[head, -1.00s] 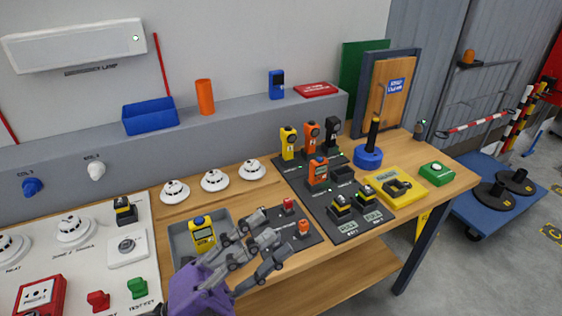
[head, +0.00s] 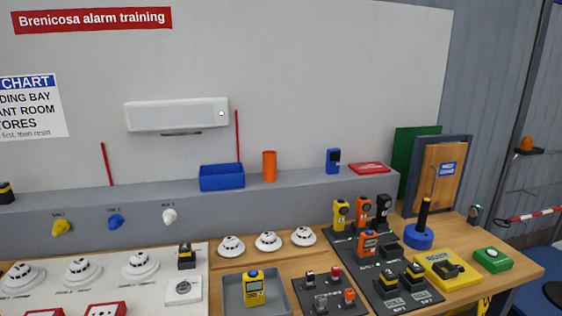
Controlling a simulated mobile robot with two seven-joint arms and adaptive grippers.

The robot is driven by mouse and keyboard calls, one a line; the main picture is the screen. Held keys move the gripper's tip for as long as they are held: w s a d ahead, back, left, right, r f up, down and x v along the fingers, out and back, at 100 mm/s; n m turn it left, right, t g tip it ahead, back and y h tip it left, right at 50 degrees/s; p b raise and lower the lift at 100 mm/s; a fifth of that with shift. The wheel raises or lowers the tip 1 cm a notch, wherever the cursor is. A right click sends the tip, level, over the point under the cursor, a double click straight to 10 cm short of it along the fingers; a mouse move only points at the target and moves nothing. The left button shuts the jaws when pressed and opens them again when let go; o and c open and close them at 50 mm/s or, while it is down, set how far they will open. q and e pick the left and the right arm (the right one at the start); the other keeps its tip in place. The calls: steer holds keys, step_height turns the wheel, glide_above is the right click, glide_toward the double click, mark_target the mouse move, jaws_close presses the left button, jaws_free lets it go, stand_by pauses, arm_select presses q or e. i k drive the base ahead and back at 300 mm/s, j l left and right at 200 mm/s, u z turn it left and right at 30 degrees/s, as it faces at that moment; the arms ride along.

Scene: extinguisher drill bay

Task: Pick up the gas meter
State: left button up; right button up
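Several handheld meter-like devices show in the head view, and I cannot tell for certain which is the gas meter. A yellow device (head: 254,288) with a blue top and a small display lies in a grey tray (head: 230,293) at the front of the bench. A blue device (head: 333,161) stands on the ledge above. Neither of my grippers is in view.
The wooden bench (head: 520,275) is crowded. White detectors (head: 268,242) stand behind the tray. A dark plate (head: 322,306) with small coloured blocks lies to its right. A blue-based post (head: 418,237), a yellow box (head: 434,268) and a green button box (head: 492,260) stand further right.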

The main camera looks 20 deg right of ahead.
mark_target(333, 155)
steer(key=l+u, duration=0.35)
steer(key=i+l+u, duration=0.1)
steer(key=l+u, duration=0.55)
steer(key=k+j, duration=0.05)
steer(key=j, duration=0.05)
